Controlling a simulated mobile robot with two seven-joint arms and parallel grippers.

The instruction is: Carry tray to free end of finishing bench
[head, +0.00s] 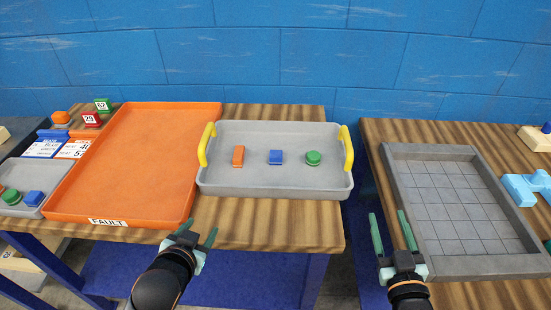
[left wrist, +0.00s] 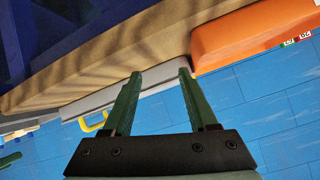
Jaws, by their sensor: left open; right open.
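A grey tray (head: 275,185) with two yellow handles rests on the left wooden bench (head: 270,232). It holds an orange block (head: 238,156), a blue block (head: 275,157) and a green round piece (head: 313,158). My left gripper (head: 199,232) is open and empty at the bench's front edge, in front of the tray's left end. The left wrist view shows its open fingers (left wrist: 160,74), the grey tray's side (left wrist: 152,90) and a yellow handle (left wrist: 93,122). My right gripper (head: 389,214) is open and empty, right of the tray, by the right bench's left edge.
An orange tray (head: 140,160) labelled FAULT sits directly left of the grey tray. A grey gridded tray (head: 390,190) fills much of the right bench (head: 375,135). A gap separates the benches. A light blue part (head: 520,190) lies at the far right. A blue wall stands behind.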

